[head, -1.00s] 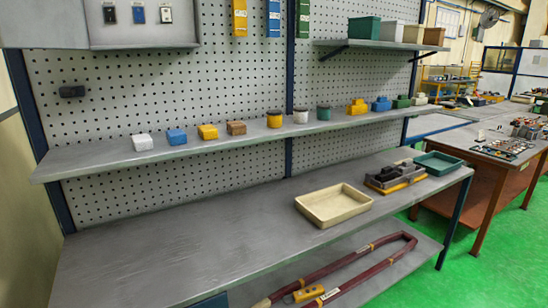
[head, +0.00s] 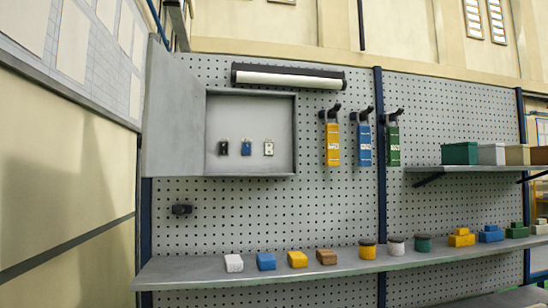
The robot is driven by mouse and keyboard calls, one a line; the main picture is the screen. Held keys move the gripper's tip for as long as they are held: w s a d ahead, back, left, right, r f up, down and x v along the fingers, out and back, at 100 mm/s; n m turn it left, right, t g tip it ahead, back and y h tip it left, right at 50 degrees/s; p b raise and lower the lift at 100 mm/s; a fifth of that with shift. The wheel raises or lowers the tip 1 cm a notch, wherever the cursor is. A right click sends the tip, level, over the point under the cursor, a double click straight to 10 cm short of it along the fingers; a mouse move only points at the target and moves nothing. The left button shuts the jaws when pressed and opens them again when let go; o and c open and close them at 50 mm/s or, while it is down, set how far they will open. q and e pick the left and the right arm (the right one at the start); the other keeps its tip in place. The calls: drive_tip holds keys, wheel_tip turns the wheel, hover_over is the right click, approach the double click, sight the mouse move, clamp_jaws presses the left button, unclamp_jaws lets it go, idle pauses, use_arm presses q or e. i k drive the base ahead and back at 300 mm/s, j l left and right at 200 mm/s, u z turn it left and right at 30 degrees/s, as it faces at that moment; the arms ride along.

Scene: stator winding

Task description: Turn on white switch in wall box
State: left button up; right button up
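The grey wall box (head: 250,98) hangs open on the pegboard, its door (head: 172,110) swung out to the left. Inside are three small switches in a row: a black one (head: 223,148), a blue one (head: 246,148) and the white switch (head: 268,148) at the right. The switches are too small to tell whether each is on or off. Neither of my grippers shows in the head view.
A shelf (head: 200,272) below holds several coloured blocks and round containers. Yellow, blue and green tags (head: 333,143) hang right of the box. A lamp (head: 288,77) is mounted above it. A small dark fixture (head: 181,210) sits below left.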

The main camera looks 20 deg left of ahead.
sight(269, 146)
drive_tip(key=i+z, duration=0.35)
drive_tip(key=i, duration=0.85)
